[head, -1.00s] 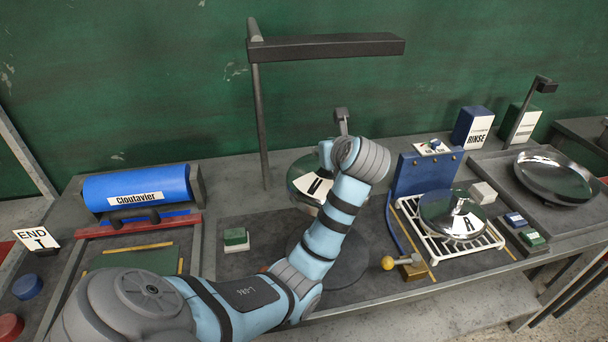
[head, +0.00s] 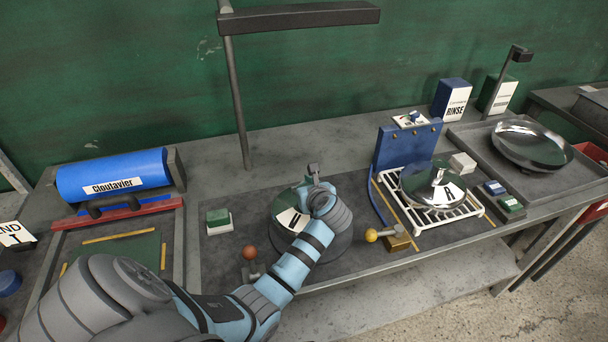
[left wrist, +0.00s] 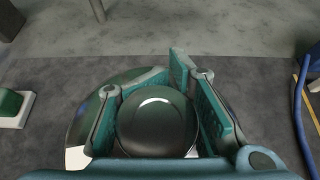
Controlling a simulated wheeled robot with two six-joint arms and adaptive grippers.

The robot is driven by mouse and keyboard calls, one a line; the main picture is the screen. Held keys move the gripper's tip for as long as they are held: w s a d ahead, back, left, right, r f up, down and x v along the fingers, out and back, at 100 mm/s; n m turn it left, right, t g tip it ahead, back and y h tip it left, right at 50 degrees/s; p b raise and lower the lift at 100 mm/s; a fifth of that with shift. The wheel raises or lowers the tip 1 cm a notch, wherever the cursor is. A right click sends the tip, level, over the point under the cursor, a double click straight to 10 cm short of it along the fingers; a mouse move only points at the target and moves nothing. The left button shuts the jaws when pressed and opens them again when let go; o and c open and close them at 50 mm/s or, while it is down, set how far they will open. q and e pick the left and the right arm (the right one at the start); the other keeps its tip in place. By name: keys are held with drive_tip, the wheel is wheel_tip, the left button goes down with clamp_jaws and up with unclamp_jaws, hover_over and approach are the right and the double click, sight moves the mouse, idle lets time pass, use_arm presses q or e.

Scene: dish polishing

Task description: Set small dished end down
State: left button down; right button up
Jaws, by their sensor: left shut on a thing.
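My left gripper (left wrist: 172,78) is shut on the round dark knob (left wrist: 157,122) of the small dished end. The shiny rim of the small dished end (left wrist: 85,122) shows left of the fingers in the left wrist view. In the head view the small dished end (head: 287,216) is low over a round dark turntable (head: 338,246), partly hidden by my wrist. I cannot tell whether it touches the turntable. The fingers are mostly hidden behind my wrist there. My right gripper is not in view.
Another knobbed dished end (head: 421,184) sits on a white rack (head: 464,211) at right. A large dish (head: 532,147) lies in a grey tray (head: 476,141). Ball-topped levers, red (head: 249,253) and yellow (head: 372,235), flank the turntable. A green-and-white block (head: 218,221) stands left.

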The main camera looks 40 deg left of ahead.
use_arm(q)
drive_tip(key=c, duration=1.6)
unclamp_jaws()
drive_tip(key=shift+s+f, duration=0.1)
drive_tip(key=shift+f, duration=0.05)
drive_tip(key=shift+c, duration=0.2)
drive_tip(key=o, duration=0.4)
drive_tip(key=shift+d, duration=0.1)
drive_tip(key=shift+o, duration=0.2)
